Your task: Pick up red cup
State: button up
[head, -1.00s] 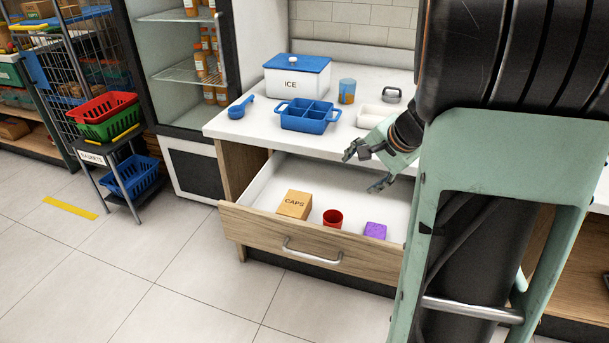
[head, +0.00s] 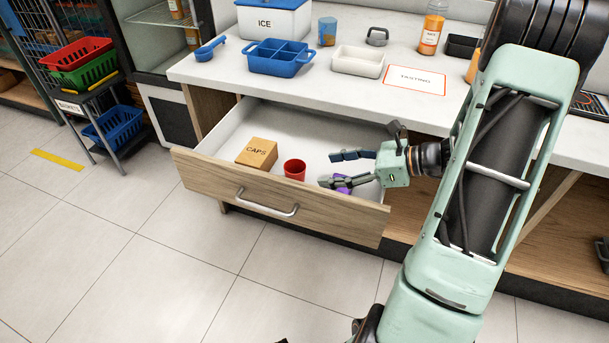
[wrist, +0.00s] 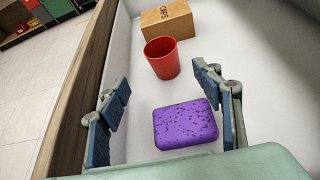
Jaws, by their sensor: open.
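The red cup (head: 294,169) stands upright in the open drawer, between the CAPS box and a purple sponge-like block. In the wrist view the red cup (wrist: 162,58) is ahead of my fingertips, beyond the purple block (wrist: 185,124). My gripper (head: 336,169) is open and empty, reaching into the drawer space from the right, with its fingers pointing left toward the cup. It is apart from the cup. In the wrist view the fingers (wrist: 163,96) show at left and right, with the purple block between or below them. The head view mostly hides that block behind a finger.
The cardboard CAPS box (head: 257,153) sits just left of the cup. The drawer's wooden front (head: 300,206) and the counter edge (head: 300,95) bound the space. A blue divided tray (head: 278,59) and white tray (head: 357,61) stand on the counter above. White drawer floor is clear behind the cup.

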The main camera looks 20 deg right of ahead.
aim_at(293, 171)
jog(key=shift+d, duration=0.1)
jog(key=shift+w+m, duration=0.1)
jog(key=shift+m, duration=0.2)
jog(key=b+x, duration=0.4)
jog(key=x, duration=0.8)
jog(key=shift+w+r, duration=0.1)
jog(key=shift+r, duration=0.2)
jog(key=c, duration=1)
